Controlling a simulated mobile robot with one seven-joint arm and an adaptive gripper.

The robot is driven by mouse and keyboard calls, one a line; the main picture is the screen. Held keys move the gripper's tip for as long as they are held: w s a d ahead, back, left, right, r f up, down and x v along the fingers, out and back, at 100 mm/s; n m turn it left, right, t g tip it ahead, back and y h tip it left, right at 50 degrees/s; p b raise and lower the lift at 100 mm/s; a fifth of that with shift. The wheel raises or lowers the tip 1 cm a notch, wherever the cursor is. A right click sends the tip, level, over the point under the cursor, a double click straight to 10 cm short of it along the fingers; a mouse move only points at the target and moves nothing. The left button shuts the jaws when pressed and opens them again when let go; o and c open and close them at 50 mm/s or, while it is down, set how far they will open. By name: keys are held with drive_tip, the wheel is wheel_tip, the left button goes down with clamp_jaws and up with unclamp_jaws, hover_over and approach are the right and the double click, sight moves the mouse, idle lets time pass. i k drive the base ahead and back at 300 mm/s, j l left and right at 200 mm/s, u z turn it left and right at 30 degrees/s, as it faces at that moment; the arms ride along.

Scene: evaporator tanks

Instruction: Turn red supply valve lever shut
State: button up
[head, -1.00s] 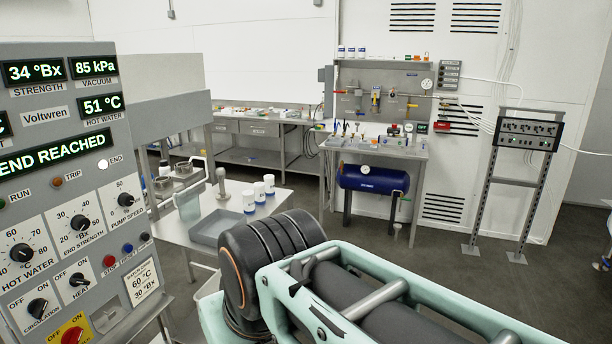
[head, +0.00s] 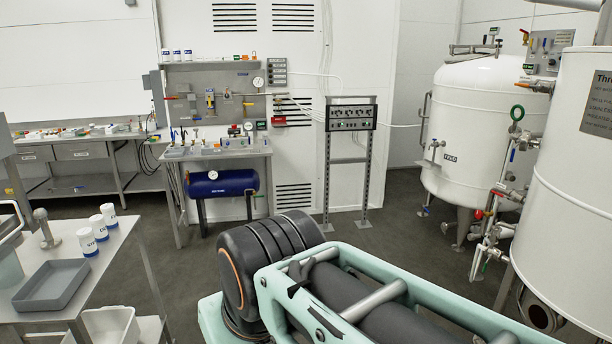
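A small red handle (head: 479,215) shows on the pipework between the two white tanks at the right; I cannot tell if it is the supply valve lever or how it is turned. Another small red part (head: 279,121) is on the back wall panel, too small to make out. Blue handles (head: 512,156) sit on the same tank pipework. My arm's links fill the lower middle of the view; my gripper is not in view.
A white tank (head: 475,125) and a nearer one (head: 585,200) stand at the right. A workbench (head: 215,152) with a blue cylinder (head: 222,184) below is at the back. A steel table (head: 110,245) with a grey tray (head: 52,285) is at left.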

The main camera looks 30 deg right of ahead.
sight(511, 198)
drive_tip(key=l+z, duration=0.1)
drive_tip(key=z, duration=0.3)
drive_tip(key=l+z, duration=0.1)
drive_tip(key=z, duration=0.3)
drive_tip(key=i+l+z, duration=0.1)
drive_tip(key=z, duration=0.3)
drive_tip(key=i+l+z, duration=0.25)
drive_tip(key=z, duration=0.2)
drive_tip(key=i+l+z, duration=0.15)
drive_tip(key=i+z, duration=0.2)
drive_tip(key=z, duration=0.15)
drive_tip(key=i+l+z, duration=0.15)
drive_tip(key=i, duration=0.65)
drive_tip(key=i+j+z, duration=0.1)
drive_tip(key=z, duration=0.3)
drive_tip(key=i+j+z, duration=0.1)
drive_tip(key=z, duration=0.25)
drive_tip(key=i+j+z, duration=0.3)
drive_tip(key=j, duration=0.4)
drive_tip(key=i+j+z, duration=0.35)
drive_tip(key=j, duration=0.4)
drive_tip(key=i+j, duration=0.15)
drive_tip(key=j, duration=0.25)
drive_tip(key=i+j+z, duration=0.1)
drive_tip(key=j, duration=0.25)
drive_tip(key=i+j, duration=0.25)
drive_tip(key=j, duration=0.15)
drive_tip(key=i+j, duration=0.15)
drive_tip(key=j, duration=0.25)
drive_tip(key=z, duration=0.05)
